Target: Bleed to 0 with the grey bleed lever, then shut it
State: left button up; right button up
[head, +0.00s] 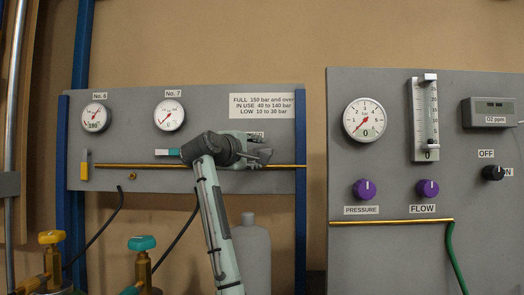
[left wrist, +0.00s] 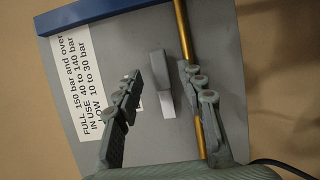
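The grey bleed lever (left wrist: 159,70) stands out from the grey panel (left wrist: 215,55) in the left wrist view, beside a small white tag (left wrist: 167,103). My left gripper (left wrist: 162,88) is open, its fingers on either side of the lever with visible gaps. In the head view my left gripper (head: 264,155) is at the panel's right part, by the brass pipe (head: 140,165), and hides most of the lever. The No. 7 gauge (head: 169,115) has its needle at the lower left. The No. 6 gauge (head: 95,117) shows a figure too small to read surely. My right gripper is not in view.
A teal-and-white lever (head: 170,152) sits left of my wrist, and a yellow lever (head: 84,170) at the panel's left end. Cylinder valves with yellow (head: 51,237) and teal (head: 142,243) knobs stand below. A second panel (head: 400,255) with gauge, flowmeter and knobs is at right.

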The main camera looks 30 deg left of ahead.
pick_arm(q)
jog(key=shift+w+a, duration=0.1)
jog(key=shift+w, duration=1.35)
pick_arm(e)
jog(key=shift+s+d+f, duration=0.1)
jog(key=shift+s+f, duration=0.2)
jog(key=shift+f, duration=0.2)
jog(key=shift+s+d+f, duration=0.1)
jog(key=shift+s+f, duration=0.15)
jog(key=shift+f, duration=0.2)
pick_arm(q)
grip_shut()
